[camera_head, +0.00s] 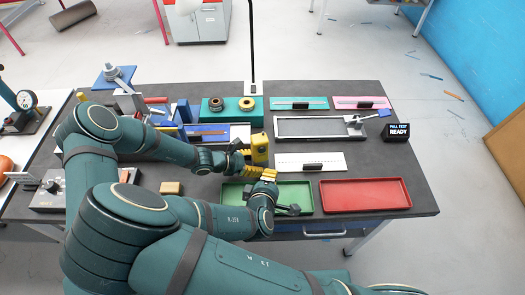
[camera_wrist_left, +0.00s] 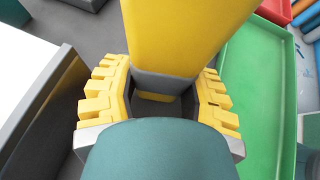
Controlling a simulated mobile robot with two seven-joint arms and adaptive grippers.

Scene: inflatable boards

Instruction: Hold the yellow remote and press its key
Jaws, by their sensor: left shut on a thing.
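The yellow remote (camera_head: 260,147) stands upright above the table, near the middle of the head view. My left gripper (camera_head: 244,158) comes in from the left and is shut on it. In the left wrist view the yellow remote (camera_wrist_left: 185,35) rises between the yellow ridged fingers of my left gripper (camera_wrist_left: 157,95). My right gripper (camera_head: 262,174) is just below the remote in the head view, near the green tray. Its yellow fingers are small there, and I cannot tell whether they are open or touch the remote. The key cannot be made out.
A green tray (camera_head: 232,194) and a red tray (camera_head: 366,181) lie at the table's front.

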